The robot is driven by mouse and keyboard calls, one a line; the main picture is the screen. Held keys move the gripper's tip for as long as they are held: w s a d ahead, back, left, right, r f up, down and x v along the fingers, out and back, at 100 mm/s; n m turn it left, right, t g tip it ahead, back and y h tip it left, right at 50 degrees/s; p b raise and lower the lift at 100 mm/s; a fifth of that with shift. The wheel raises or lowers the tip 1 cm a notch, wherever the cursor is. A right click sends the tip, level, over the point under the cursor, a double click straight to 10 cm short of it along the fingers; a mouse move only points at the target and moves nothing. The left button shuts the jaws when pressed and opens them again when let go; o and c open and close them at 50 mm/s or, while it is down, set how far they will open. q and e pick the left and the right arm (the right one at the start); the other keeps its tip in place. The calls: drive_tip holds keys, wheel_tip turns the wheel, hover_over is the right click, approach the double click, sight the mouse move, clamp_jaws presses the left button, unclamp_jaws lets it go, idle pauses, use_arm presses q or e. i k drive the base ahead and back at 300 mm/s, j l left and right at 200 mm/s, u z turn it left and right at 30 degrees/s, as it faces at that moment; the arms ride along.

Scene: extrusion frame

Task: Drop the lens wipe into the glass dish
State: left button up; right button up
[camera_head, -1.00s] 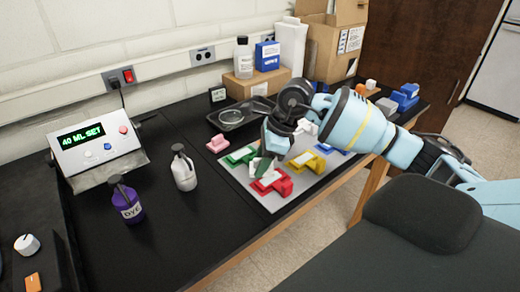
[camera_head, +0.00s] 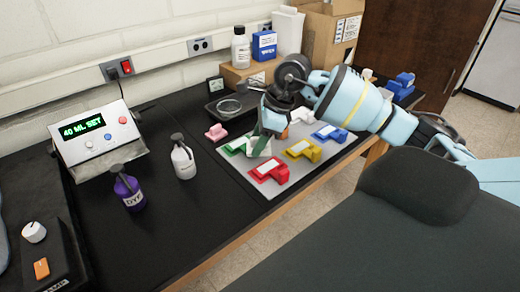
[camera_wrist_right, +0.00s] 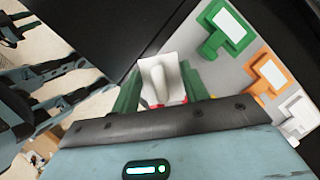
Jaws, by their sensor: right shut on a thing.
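My right gripper (camera_head: 260,147) is shut on the white lens wipe (camera_wrist_right: 157,78), which sticks out between its green fingers in the right wrist view. In the head view the gripper hangs over the grey mat, and the wipe (camera_head: 257,160) shows only as a small pale piece below the fingers. The clear glass dish (camera_head: 229,105) stands on a dark tray behind and to the left of the gripper, apart from it. My left gripper is in neither view.
The grey mat (camera_head: 262,190) bears red (camera_head: 270,169), yellow (camera_head: 303,149), blue (camera_head: 331,132) and green coloured blocks. A pink block (camera_head: 216,132) sits left of it. A white bottle (camera_head: 183,158) and purple dye bottle (camera_head: 129,190) stand further left. Boxes line the wall.

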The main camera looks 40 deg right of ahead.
sight(229, 109)
drive_tip(key=i+l+u, duration=0.15)
drive_tip(key=l, duration=0.2)
drive_tip(key=i+l+u, duration=0.2)
drive_tip(key=l, duration=0.15)
drive_tip(key=i+l+u, duration=0.15)
drive_tip(key=l, duration=0.25)
drive_tip(key=i+l+u, duration=0.2)
drive_tip(key=l, duration=0.2)
drive_tip(key=k+j, duration=0.05)
drive_tip(key=k, duration=0.05)
